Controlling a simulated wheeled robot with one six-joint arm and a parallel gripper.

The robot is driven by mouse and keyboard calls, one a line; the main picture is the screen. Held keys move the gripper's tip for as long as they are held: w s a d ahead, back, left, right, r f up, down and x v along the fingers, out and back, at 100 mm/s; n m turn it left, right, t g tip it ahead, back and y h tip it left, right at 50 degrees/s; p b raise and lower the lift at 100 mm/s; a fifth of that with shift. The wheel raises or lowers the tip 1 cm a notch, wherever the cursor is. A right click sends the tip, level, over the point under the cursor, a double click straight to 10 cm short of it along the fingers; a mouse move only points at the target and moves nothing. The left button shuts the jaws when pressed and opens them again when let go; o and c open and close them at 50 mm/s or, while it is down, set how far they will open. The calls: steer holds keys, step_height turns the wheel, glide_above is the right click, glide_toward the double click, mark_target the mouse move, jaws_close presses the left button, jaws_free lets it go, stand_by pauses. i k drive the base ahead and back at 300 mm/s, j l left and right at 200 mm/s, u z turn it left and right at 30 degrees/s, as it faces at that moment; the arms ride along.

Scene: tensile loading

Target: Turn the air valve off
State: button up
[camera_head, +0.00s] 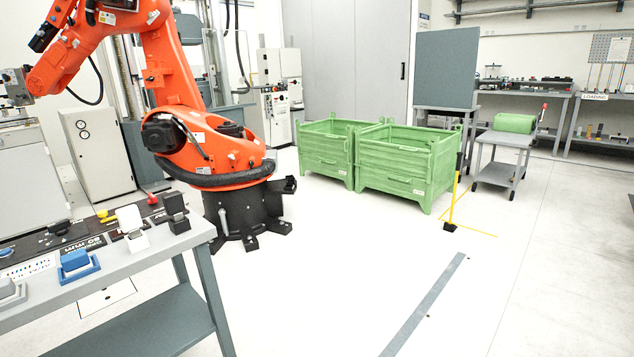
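I cannot make out an air valve for certain in this view. A pale grey cabinet (97,160) with two small round dials stands at the left, behind the near table; no valve handle can be told on it. A machine cabinet (277,117) with small controls stands further back, too small to read. A small red knob-like item (152,198) is at the back of the near table; I cannot tell what it is. My gripper does not show in the frame.
A large orange robot arm (215,160) stands on a black base at centre left. A grey table (150,262) with small fixtures fills the lower left. Green crates (405,165), a yellow post (453,200) and a cart (503,158) stand behind. The floor at lower right is clear.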

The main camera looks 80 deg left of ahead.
mark_target(153, 199)
steer(key=u, duration=3.25)
